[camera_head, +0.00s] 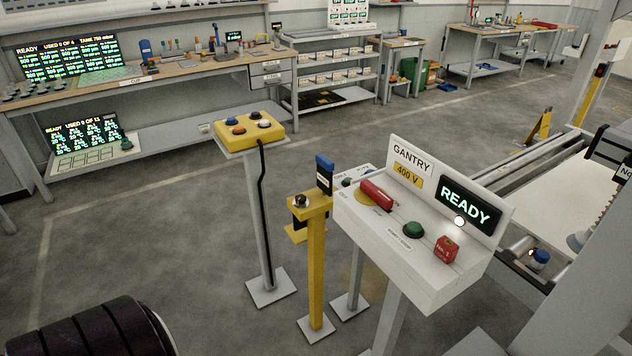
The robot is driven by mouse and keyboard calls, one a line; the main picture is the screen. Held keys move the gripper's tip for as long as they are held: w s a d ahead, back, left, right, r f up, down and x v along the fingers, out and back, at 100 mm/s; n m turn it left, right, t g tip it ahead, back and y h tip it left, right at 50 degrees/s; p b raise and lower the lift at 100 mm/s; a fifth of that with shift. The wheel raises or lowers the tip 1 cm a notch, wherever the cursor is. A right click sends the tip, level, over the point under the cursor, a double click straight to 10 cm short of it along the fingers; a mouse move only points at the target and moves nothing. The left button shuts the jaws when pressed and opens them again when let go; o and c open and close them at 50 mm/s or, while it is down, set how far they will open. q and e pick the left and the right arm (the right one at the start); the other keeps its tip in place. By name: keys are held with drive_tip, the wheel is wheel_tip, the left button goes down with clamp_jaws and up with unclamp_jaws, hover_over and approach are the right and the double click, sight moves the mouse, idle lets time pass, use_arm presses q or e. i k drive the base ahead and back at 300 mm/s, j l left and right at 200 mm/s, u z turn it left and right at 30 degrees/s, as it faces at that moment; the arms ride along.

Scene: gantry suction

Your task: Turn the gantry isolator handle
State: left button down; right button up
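The gantry control box (400,255) is a white sloped desk on a post, right of centre. Its back panel reads GANTRY and 400 V, and its display (469,207) reads READY. The isolator handle (377,196) is a red bar on a yellow base at the left of the desk top. Neither gripper shows. A dark, rounded piece at the bottom left seems to be part of my own arm.
A yellow button box (250,132) on a post and a yellow post (317,270) with a blue-topped part stand left of the desk. The gantry bed (575,200) is at the right. Benches line the back wall. Floor at the left is clear.

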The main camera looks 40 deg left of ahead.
sight(369, 188)
drive_tip(key=u, duration=0.9)
